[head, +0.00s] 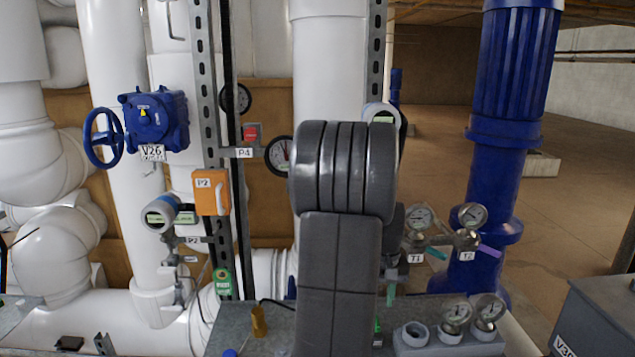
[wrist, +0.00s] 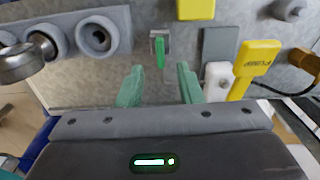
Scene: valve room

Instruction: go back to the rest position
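My gripper (wrist: 160,76) shows in the wrist view as two green fingers standing apart, with nothing between them. Its fingers point at a grey metal bench top (wrist: 85,85). A small green lever (wrist: 160,52) on a square base lies just beyond the gap between the fingertips, apart from them. In the head view my own dark grey arm fills the middle and hides most of the gripper and part of the bench (head: 255,325).
The head view shows gauges (head: 420,217), a blue valve (head: 155,120), an orange box (head: 212,192) and a blue pipe (head: 505,110). Open floor lies back right.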

